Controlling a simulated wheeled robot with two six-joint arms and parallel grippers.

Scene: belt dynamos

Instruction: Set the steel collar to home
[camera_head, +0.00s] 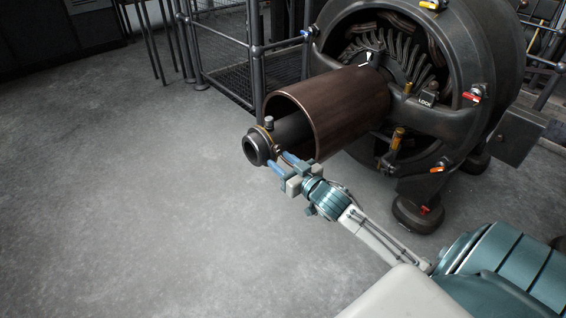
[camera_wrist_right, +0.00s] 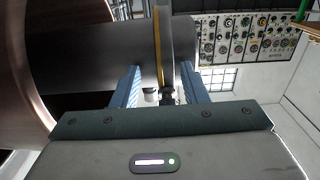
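The steel collar (camera_head: 257,147) is a dark ring around the shaft (camera_head: 292,128), near the shaft's free end, with a small knob on top and a yellowish band. In the right wrist view the collar (camera_wrist_right: 163,40) shows as a ring with a yellow stripe. My right gripper (camera_head: 283,164) is just below and right of the collar in the head view. In the wrist view its two blue fingers (camera_wrist_right: 162,86) stand apart, with a small dark knob under the collar between them. I cannot tell whether either finger touches it. My left gripper is out of view.
A brown cylinder (camera_head: 350,103) surrounds the shaft behind the collar, close to my right gripper. The big dark dynamo housing (camera_head: 440,50) carries coloured handles and a LOCK label (camera_head: 426,101). A railing (camera_head: 256,50) stands behind. The floor at left is clear.

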